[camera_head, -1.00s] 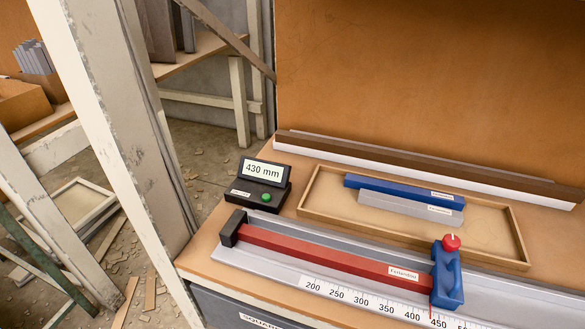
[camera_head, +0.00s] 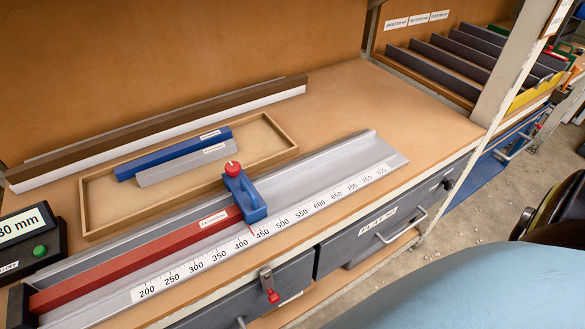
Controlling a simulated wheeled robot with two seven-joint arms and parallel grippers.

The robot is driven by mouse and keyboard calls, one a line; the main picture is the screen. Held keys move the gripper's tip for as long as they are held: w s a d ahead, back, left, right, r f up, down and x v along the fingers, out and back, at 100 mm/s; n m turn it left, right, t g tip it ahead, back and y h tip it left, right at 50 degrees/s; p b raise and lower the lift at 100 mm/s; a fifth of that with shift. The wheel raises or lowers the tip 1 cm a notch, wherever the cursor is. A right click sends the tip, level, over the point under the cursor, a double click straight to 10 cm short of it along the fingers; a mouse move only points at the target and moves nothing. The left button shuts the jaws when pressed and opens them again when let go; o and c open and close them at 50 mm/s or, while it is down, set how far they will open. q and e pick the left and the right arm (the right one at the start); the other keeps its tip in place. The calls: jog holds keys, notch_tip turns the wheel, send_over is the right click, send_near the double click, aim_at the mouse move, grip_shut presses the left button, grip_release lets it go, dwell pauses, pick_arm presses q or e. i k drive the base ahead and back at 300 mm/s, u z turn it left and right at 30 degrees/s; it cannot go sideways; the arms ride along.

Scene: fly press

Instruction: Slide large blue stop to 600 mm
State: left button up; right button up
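The large blue stop (camera_head: 244,195) with a red knob (camera_head: 232,168) on top sits on the grey rail (camera_head: 330,162). Its red pointer is at the scale (camera_head: 290,217) between the 400 and 450 marks. A long red bar (camera_head: 150,258) lies in the rail and its right end meets the stop. The rail to the right of the stop is empty up to its end. The black display box (camera_head: 30,240) at the left edge is partly cut off and shows "30 mm" at the end of its reading. Neither of my grippers shows.
A shallow wooden tray (camera_head: 272,129) behind the rail holds a blue bar (camera_head: 175,153) and a grey bar (camera_head: 187,165). A long brown and white strip (camera_head: 160,126) lies behind it. Drawers with handles (camera_head: 402,226) and a red-tipped latch (camera_head: 270,288) are below the front edge.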

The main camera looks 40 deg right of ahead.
aim_at(250, 203)
jog(key=z, duration=0.25)
jog(key=k, duration=0.5)
jog(key=z, duration=0.3)
jog(key=i, duration=0.5)
jog(key=z, duration=0.45)
jog(key=k, duration=0.3)
jog(key=u, duration=0.3)
